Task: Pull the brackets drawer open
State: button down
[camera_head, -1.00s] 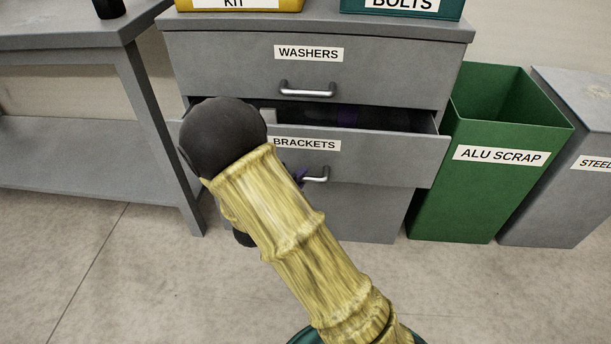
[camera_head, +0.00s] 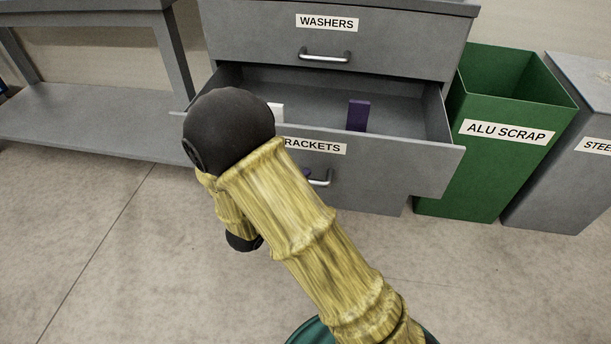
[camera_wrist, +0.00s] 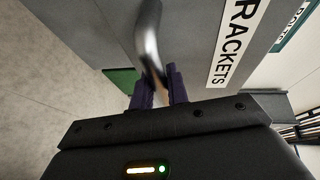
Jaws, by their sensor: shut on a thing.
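The brackets drawer (camera_head: 400,160) stands well out from the grey cabinet, below the washers drawer (camera_head: 400,42). A purple piece (camera_head: 358,115) and a white piece (camera_head: 276,112) show inside it. Its metal handle (camera_head: 322,178) is partly hidden behind my arm in the head view. In the wrist view, the handle (camera_wrist: 149,40) runs down between the purple fingers of my gripper (camera_wrist: 158,88), which is shut on it. The drawer's label (camera_wrist: 236,40) shows beside the handle there. In the head view my arm hides most of the gripper.
A green alu scrap bin (camera_head: 500,140) stands close to the right of the drawer, with a grey bin (camera_head: 565,150) beyond it. A grey workbench (camera_head: 90,115) stands at the left. The floor (camera_head: 120,240) in front is clear.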

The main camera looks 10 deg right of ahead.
jog(key=shift+s+a, duration=0.1)
jog(key=shift+s, duration=0.25)
jog(key=c, duration=1.4)
grip_release()
jog(key=shift+o, duration=0.2)
jog(key=p+v, duration=0.5)
jog(key=v, duration=1.2)
jog(key=shift+p, duration=0.3)
jog(key=shift+s+a, duration=0.1)
jog(key=shift+a, duration=0.05)
